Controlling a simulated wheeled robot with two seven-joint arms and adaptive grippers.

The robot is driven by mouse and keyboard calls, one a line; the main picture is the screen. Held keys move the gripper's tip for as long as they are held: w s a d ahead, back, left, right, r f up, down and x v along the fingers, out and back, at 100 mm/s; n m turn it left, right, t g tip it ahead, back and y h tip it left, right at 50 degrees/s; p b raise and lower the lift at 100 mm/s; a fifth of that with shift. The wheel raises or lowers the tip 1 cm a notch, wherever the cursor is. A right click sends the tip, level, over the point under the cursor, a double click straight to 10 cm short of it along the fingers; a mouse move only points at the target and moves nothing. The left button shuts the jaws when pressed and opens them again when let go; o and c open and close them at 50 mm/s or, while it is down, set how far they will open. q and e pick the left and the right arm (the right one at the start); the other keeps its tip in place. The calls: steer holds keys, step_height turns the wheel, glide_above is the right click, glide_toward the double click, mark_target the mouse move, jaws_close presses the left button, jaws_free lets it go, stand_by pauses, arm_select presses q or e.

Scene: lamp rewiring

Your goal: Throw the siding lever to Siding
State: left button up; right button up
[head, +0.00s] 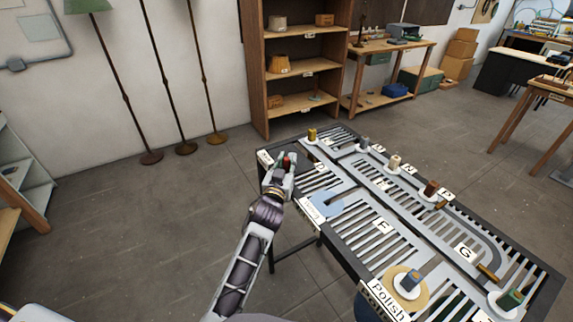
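A slotted track table (350,262) with labelled sections stands in front of me. My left gripper (288,163) is at its far left corner, over the edge. A small red and dark thing (288,158) shows between or just behind the fingers. I cannot tell whether it is a lever knob or whether the fingers grip it. Two short brown handles, one near the right middle (441,204) and one lower right (487,272), lie along the tracks. No label reading "Siding" is legible. My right gripper is out of view.
A wooden shelf (257,80) and lamp stands (165,90) are behind. Floor left of the table is clear.

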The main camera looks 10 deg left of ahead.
arm_select(q)
steer(key=o, duration=0.3)
steer(key=s, duration=1.2)
stand_by(0.8)
steer(key=shift+a+f, duration=0.1)
stand_by(0.5)
